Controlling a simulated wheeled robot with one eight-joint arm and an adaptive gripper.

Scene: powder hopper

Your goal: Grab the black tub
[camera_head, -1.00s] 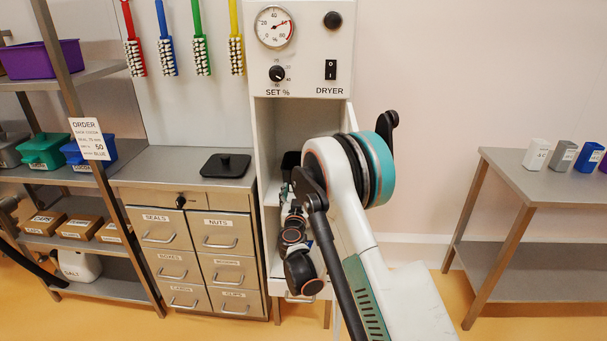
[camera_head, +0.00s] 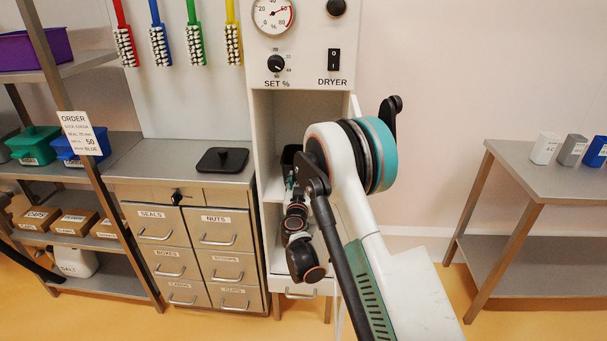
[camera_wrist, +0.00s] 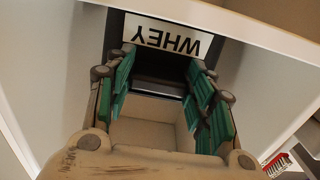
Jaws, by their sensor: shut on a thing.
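The black tub (camera_head: 289,153) is inside the open bay of the dryer cabinet, mostly hidden by the cabinet wall and my arm. In the wrist view the black tub (camera_wrist: 160,68) carries a white label reading WHEY, upside down in the picture. My gripper (camera_wrist: 160,88) reaches in with its green-padded fingers at either side of the tub, shut on it. In the head view my gripper (camera_head: 290,180) is small and partly hidden. Whether the tub touches the bay floor cannot be seen.
The dryer cabinet (camera_head: 302,48) has walls close on both sides of my gripper. A black lid (camera_head: 222,160) lies on the steel counter to the left. A shelf rack (camera_head: 70,75) stands at far left. A steel table (camera_head: 500,170) with small cups stands right.

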